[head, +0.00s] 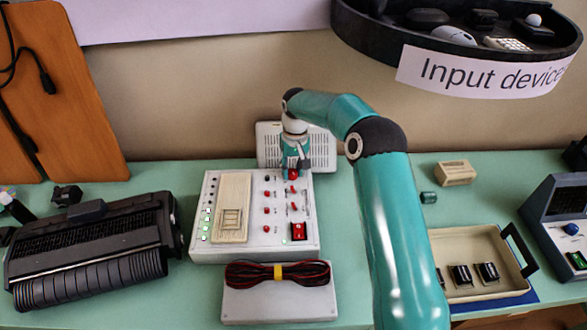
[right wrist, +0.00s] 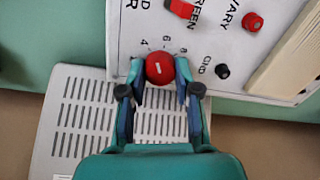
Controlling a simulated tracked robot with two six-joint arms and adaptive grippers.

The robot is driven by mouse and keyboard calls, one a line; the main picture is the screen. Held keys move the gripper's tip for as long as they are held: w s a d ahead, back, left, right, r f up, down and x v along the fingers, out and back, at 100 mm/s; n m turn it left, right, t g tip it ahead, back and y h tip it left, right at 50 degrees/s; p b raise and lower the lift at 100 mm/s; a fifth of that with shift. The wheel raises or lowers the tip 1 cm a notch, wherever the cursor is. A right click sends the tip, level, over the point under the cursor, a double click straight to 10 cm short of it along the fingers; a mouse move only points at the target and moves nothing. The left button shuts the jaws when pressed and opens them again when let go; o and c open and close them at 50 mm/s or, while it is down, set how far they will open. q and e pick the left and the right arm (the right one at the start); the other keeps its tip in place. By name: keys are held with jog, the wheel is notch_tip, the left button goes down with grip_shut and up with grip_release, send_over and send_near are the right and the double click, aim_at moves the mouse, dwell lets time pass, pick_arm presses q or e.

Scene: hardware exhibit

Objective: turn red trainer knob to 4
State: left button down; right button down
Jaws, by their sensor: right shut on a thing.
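The white trainer board (head: 205,245) lies on the green table in the middle of the head view. Its red knob (right wrist: 160,68) is at the board's edge in the right wrist view, with 4, 6 and 8 printed around it. A short white mark on the knob runs nearly upright in that picture, roughly in line with the 6. My right gripper (right wrist: 160,77) is shut on the knob, one finger on each side. In the head view the right gripper (head: 293,168) reaches down at the board's far edge and partly hides the knob. My left gripper is out of view.
A grey vented box (head: 268,148) stands right behind the board. A white box with a cable bundle (head: 277,305) lies in front. A black machine (head: 90,250) is at left, a beige tray (head: 470,232) at right. Smaller red controls (head: 267,210) share the board.

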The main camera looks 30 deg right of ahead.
aim_at(294, 170)
jog(key=shift+s+f+n, duration=0.1)
jog(key=shift+n, duration=0.75)
jog(key=shift+s+f+n, duration=0.1)
jog(key=shift+n, duration=0.75)
jog(key=c, duration=0.8)
grip_release()
jog(key=shift+r, duration=0.1)
jog(key=shift+w, duration=0.1)
jog(key=shift+r, duration=0.1)
jog(key=shift+w+r, duration=0.1)
jog(key=shift+r, duration=0.45)
jog(key=r, duration=1)
jog(key=shift+d+r, duration=0.3)
